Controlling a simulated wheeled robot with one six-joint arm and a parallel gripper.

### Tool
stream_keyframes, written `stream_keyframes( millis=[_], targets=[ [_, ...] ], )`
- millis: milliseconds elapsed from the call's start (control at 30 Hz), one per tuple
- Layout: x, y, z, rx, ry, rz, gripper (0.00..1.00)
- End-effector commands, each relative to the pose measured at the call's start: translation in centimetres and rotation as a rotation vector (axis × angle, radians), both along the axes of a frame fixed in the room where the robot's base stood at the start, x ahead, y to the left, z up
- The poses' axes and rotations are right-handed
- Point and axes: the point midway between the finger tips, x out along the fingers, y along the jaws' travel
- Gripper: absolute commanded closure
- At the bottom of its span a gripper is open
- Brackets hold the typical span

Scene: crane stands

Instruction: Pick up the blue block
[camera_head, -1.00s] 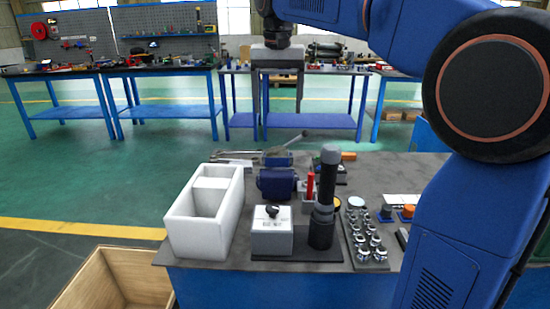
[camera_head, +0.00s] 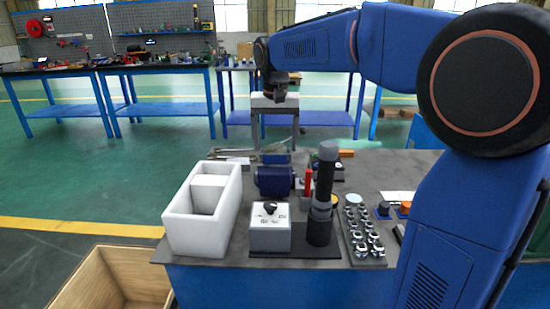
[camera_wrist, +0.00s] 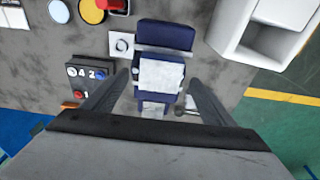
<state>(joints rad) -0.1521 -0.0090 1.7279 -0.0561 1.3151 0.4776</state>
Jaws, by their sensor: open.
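A dark blue block-like body (camera_head: 275,181) sits on the grey bench top (camera_head: 380,170), right of the white box. In the wrist view a dark blue body (camera_wrist: 165,35) lies upright in the upper middle, with a pale grey patch (camera_wrist: 160,75) and a smaller blue part below it. I cannot tell whether these are one piece or several. My gripper (camera_head: 275,125) hangs above and behind the blue body in the head view. In the wrist view my gripper (camera_wrist: 157,92) is open and empty, its two fingers on either side of the pale patch, apart from it. Its height above is hard to judge.
A white divided box (camera_head: 205,210) stands at left. A grey switch box (camera_head: 270,236), a tall black cylinder (camera_head: 321,200) and a red-handled tool (camera_head: 308,180) stand close by. A tray of metal sockets (camera_head: 362,240) is at right. A wooden crate (camera_head: 120,280) is on the floor.

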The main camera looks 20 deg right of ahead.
Motion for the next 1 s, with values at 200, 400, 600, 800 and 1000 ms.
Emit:
stream_keyframes(
  millis=[200,400,600,800,1000],
  targets=[
    [0.2,-0.1,-2.9,0.0,0.002,0.0,0.22],
    [0.3,-0.1,-3.5,0.0,0.0,0.0,0.22],
    [0.3,-0.1,-3.5,0.0,0.0,0.0,0.34],
    [0.3,-0.1,-3.5,0.0,0.0,0.0,0.82],
    [0.4,-0.1,-3.4,0.001,-0.001,0.0,0.83]
  ],
)
